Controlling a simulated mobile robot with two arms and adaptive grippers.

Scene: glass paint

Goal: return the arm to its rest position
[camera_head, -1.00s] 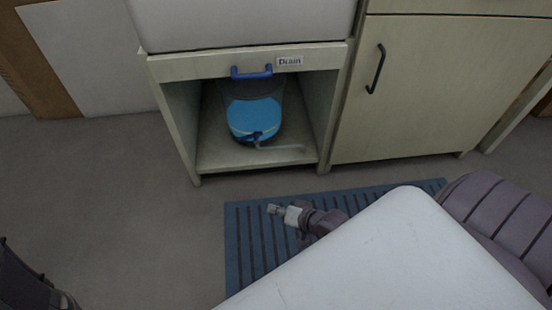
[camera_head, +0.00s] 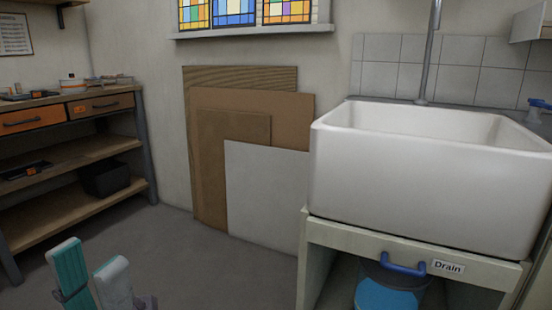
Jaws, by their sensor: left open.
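My left gripper (camera_head: 92,276) shows at the bottom left of the head view, with one teal-faced finger and one pale grey finger pointing up. Its fingers are apart and nothing shows between them. It is over the grey floor, left of the sink cabinet and apart from it. The rest of the left arm is out of the frame. My right gripper is not in view.
A white sink (camera_head: 420,185) stands on a cabinet with a "Drain" label (camera_head: 447,267) and a blue handle (camera_head: 404,268). A blue container (camera_head: 385,295) is below. Boards (camera_head: 268,190) lean on the wall. A workbench (camera_head: 75,150) stands left. Floor between is clear.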

